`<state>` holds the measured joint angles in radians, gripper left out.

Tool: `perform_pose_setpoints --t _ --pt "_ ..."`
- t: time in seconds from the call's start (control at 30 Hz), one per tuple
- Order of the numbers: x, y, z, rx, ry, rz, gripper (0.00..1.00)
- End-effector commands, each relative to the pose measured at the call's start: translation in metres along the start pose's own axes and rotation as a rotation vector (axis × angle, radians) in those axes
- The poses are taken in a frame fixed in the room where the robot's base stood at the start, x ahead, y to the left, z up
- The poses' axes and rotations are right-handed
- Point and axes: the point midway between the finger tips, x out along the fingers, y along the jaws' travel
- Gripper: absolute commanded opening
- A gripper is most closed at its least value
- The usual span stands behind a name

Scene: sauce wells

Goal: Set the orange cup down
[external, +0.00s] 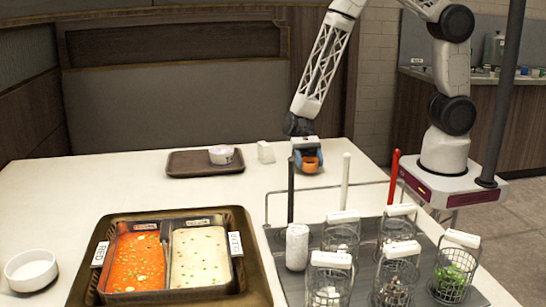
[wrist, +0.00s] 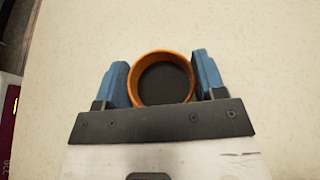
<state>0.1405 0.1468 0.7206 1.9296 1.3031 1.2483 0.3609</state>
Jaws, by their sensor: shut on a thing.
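The orange cup (external: 311,164) is between the blue fingers of my gripper (external: 306,158), over the far right part of the white table. In the wrist view I look down at the round orange rim of the cup (wrist: 137,82) and its dark inside. The blue fingers of my gripper (wrist: 161,82) stand on either side of it, shut on it. The cup looks upright. I cannot tell whether its base touches the table.
A brown tray (external: 187,169) with a pale cup (external: 221,154) is to the left. In front are the red and white sauce wells (external: 168,245) and a rack of wire baskets (external: 397,265) with upright rods. A white bowl (external: 31,268) is at far left.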

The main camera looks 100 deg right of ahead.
Motion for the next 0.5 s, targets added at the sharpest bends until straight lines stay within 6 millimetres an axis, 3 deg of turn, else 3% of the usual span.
perform_pose_setpoints --t 0.13,0.5 --pt "0.0042 -0.0005 -0.0103 0.0 0.0 0.0 0.39" --pt "0.005 -0.0003 -0.0122 0.0 0.0 0.0 0.39"
